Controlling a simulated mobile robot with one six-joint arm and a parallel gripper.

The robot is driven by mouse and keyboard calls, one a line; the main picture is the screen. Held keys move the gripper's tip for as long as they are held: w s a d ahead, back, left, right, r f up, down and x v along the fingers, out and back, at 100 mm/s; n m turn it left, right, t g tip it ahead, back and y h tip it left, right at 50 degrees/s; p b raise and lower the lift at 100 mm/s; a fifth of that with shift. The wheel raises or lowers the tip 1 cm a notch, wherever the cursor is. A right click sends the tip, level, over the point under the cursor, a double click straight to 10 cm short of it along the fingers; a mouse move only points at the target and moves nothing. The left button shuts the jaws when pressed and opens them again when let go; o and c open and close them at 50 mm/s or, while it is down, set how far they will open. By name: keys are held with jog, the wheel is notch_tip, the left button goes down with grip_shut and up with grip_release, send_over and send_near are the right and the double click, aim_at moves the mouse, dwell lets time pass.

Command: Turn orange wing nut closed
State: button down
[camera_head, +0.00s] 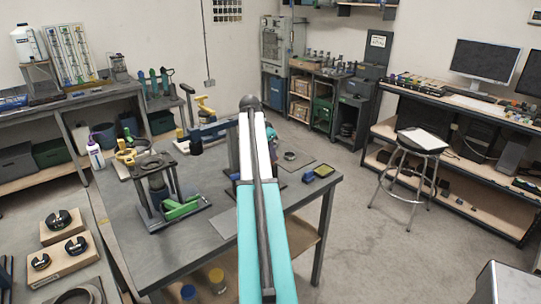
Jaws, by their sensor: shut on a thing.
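I cannot make out the orange wing nut for certain. A yellow-orange part (205,106) stands on the far side of the table (225,222), above a blue bar (208,131) that runs towards my arm. My teal and white arm reaches up the middle of the view and covers part of the table. My gripper is hidden behind it, so what its jaws touch does not show.
A green part (181,208) lies at the frame's foot. A small yellow-topped block (323,171) lies near the table's right edge. A white bottle (95,153) stands at the left. A stool (421,140) stands on the right, with open floor between it and the table.

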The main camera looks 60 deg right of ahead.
jog(key=shift+w+a, duration=0.1)
jog(key=shift+w, duration=0.05)
jog(key=c, duration=1.8)
grip_release()
jog(key=shift+c, duration=0.2)
jog(key=shift+r, duration=0.1)
jog(key=b+v, duration=0.2)
jog(key=v, duration=1.1)
jog(key=shift+r+b, duration=0.3)
jog(key=shift+b, duration=0.05)
jog(key=shift+a, duration=0.15)
